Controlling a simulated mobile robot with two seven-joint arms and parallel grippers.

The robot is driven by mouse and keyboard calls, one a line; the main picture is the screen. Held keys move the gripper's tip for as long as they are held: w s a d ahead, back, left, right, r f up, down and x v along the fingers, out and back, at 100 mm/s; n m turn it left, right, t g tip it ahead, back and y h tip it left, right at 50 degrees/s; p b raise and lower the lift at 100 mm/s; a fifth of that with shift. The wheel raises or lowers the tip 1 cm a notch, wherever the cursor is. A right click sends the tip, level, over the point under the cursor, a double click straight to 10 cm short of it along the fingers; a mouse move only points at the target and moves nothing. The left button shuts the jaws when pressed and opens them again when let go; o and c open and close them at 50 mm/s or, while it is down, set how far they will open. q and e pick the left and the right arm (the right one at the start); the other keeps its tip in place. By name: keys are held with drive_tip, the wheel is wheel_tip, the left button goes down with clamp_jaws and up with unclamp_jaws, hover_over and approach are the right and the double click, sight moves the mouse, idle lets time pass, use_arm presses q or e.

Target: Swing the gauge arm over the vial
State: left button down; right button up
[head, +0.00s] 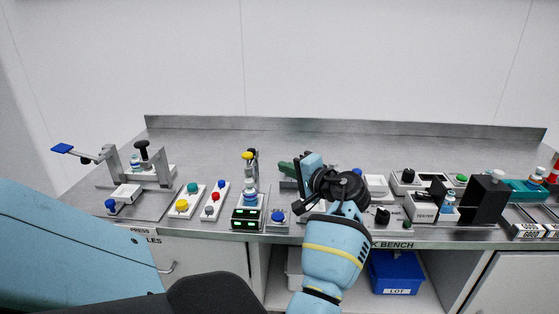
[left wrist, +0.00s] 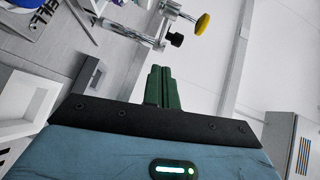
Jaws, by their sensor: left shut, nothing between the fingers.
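The gauge arm shows in the head view as a slim stand with a yellow knob (head: 247,156), left of my gripper. The vial (head: 250,187), pale with blue bands, seems to stand below the knob on a unit with green displays; I cannot tell exactly how they line up. In the left wrist view the yellow knob (left wrist: 203,28) and a metal arm with a black knob (left wrist: 176,40) are beyond my fingertips. My left gripper (head: 286,168) has its green fingers shut and empty, apart from the gauge arm. Its fingers also show in the left wrist view (left wrist: 158,75). My right gripper is out of view.
A lever press (head: 145,165) with a blue-ended handle stands at the bench's left. Button boxes (head: 186,202) stand left of the displays. A black block (head: 483,200) and a teal rack (head: 523,190) are at the right. The bench's back strip is clear.

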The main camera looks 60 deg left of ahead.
use_arm(q)
drive_tip(key=d, duration=0.6)
drive_tip(key=shift+r+b, duration=0.35)
drive_tip(key=shift+r, duration=0.1)
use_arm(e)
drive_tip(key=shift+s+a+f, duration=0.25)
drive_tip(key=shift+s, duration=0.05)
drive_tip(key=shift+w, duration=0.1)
